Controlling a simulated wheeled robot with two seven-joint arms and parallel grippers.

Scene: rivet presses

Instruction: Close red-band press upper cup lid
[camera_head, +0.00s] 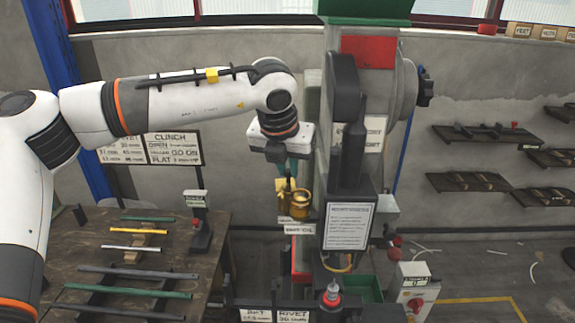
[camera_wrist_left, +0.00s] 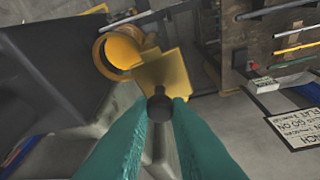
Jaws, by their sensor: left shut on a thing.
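The press with the red band (camera_head: 368,52) stands in the middle of the head view. Its brass upper cup (camera_head: 299,204) sticks out at its left side, and the cup's round rim shows in the wrist view (camera_wrist_left: 101,58). The yellow lid (camera_wrist_left: 166,74) is at the edge of the cup, and much of the cup's mouth shows uncovered. My left gripper (camera_head: 290,172) comes down from above; its teal fingers are closed on the dark lid knob (camera_wrist_left: 159,108). In the head view the fingers partly hide the knob. My right gripper is not in view.
A wooden table (camera_head: 225,225) with green, yellow and grey rods stands at the left. A sign board (camera_head: 175,148) is behind it. A small box with a red button (camera_head: 415,290) stands at lower right. Wall shelves are at far right.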

